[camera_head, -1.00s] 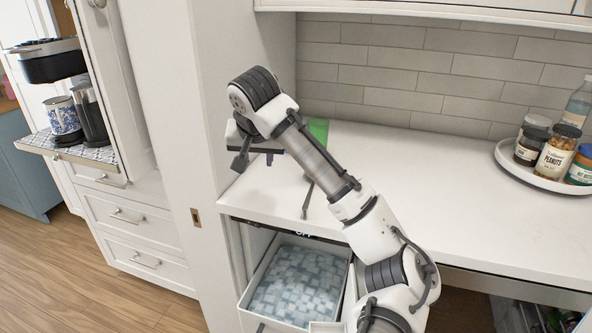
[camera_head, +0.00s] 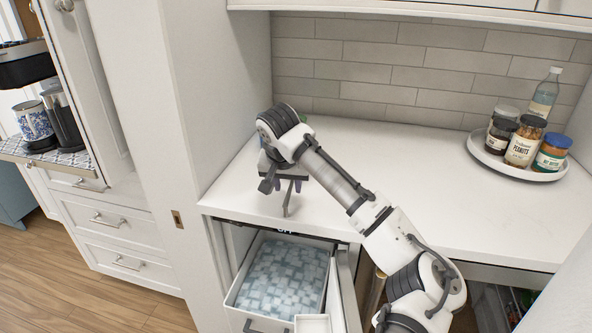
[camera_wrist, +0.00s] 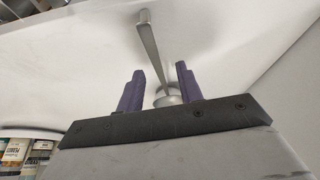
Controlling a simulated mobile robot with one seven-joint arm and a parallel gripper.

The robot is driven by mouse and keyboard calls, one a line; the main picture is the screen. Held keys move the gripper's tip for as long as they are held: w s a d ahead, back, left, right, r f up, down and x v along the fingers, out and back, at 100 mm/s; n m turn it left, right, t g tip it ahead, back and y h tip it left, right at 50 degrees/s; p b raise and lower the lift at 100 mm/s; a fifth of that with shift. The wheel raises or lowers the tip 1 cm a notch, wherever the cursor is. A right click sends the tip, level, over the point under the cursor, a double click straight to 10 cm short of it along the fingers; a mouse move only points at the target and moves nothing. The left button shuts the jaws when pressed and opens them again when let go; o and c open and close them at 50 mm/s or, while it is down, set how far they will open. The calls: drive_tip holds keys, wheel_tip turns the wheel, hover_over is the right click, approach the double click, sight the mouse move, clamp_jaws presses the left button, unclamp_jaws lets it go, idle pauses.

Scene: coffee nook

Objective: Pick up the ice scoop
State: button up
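The ice scoop is grey metal and lies on the white countertop (camera_head: 400,170), near its front left corner. In the wrist view the scoop's handle (camera_wrist: 151,42) runs away from me, and its round end (camera_wrist: 167,98) shows between the purple fingers, partly hidden by the gripper body. In the head view the handle (camera_head: 287,201) shows just below my gripper (camera_head: 284,181). My gripper is open, its fingers (camera_wrist: 160,82) apart with the scoop between them in the picture. I cannot tell whether they touch it.
An open ice drawer (camera_head: 237,291) full of ice cubes sits below the counter's front edge. A round white tray (camera_head: 480,152) with jars and a bottle stands at the right. A tall white cabinet panel (camera_head: 150,130) borders the counter's left side. The middle counter is clear.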

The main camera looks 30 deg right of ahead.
sight(289, 191)
drive_tip(key=shift+p+x, duration=0.45)
drive_tip(key=shift+x, duration=1.5)
drive_tip(key=shift+s, duration=0.1)
clamp_jaws()
